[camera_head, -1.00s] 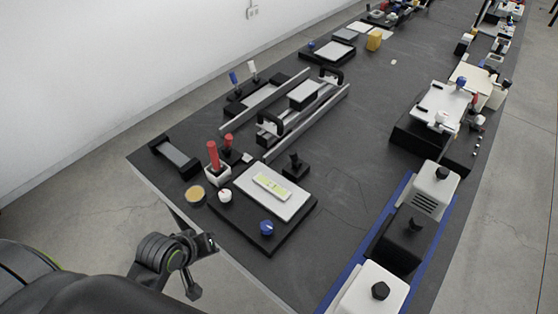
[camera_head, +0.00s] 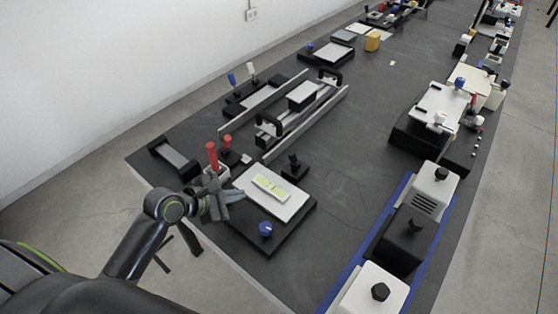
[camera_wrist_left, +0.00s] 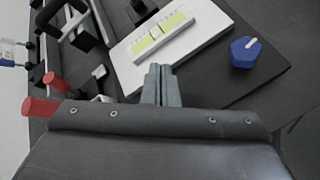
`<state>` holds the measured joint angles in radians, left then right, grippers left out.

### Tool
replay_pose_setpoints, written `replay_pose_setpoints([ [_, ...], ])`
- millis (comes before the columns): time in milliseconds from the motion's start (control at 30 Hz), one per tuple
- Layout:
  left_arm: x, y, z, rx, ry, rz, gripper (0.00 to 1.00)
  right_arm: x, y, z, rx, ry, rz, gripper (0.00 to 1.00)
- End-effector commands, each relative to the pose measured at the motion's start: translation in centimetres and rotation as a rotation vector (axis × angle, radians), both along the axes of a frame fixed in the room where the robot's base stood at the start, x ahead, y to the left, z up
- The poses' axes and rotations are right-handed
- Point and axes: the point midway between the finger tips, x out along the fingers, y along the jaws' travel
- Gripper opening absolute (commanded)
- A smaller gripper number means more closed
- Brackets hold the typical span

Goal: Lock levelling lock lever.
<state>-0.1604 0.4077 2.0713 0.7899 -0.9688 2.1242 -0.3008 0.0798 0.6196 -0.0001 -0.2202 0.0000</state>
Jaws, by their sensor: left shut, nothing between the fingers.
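A levelling plate, white on a black base (camera_head: 287,204), carries a yellow-green level vial (camera_head: 270,187), also in the left wrist view (camera_wrist_left: 163,36). A blue knob (camera_head: 265,229) with a white mark sits at its near corner and shows in the left wrist view (camera_wrist_left: 245,52). A small black lever (camera_head: 294,162) stands at the plate's far edge. Which part is the lock lever, I cannot tell. My left gripper (camera_head: 240,195) is shut and empty, over the plate's left edge; in the left wrist view its fingertips (camera_wrist_left: 160,70) point at the white plate. The white knob there is hidden.
A red handle (camera_head: 211,156) stands upright beside my left gripper, with a shorter red one (camera_head: 227,143) behind. Rails with black handles (camera_head: 305,100) lie farther back. White and black blocks on a blue strip (camera_head: 352,262) stand right. The middle of the table is clear.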

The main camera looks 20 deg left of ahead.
Motion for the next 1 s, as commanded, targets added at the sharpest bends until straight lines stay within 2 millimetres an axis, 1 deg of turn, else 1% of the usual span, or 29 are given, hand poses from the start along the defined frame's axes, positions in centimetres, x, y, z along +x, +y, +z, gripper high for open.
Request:
replay_pose_setpoints([
  [33,0.7,0.1,0.5,-0.063,0.01,0.034,0.0,0.0,0.0,0.0,0.0,0.0,0.0,0.36],
  [200,2.6,0.3,1.8,-0.27,0.058,0.143,0.0,0.0,0.0,0.0,0.0,-0.001,0.0,0.36],
  [400,3.8,0.5,2.7,-0.412,0.096,0.212,0.0,0.1,0.0,0.0,0.0,-0.001,0.0,0.36],
  [567,4.0,0.6,2.9,-0.441,0.105,0.227,0.0,0.1,0.0,0.0,0.0,-0.001,0.0,0.36],
  [867,4.0,0.5,2.9,-0.44,0.105,0.226,0.0,0.1,0.0,0.0,0.0,-0.001,0.0,0.36],
  [1000,4.8,0.1,2.5,-0.442,0.102,0.225,0.0,0.1,0.0,-0.1,0.0,-0.002,0.0,0.36],
])
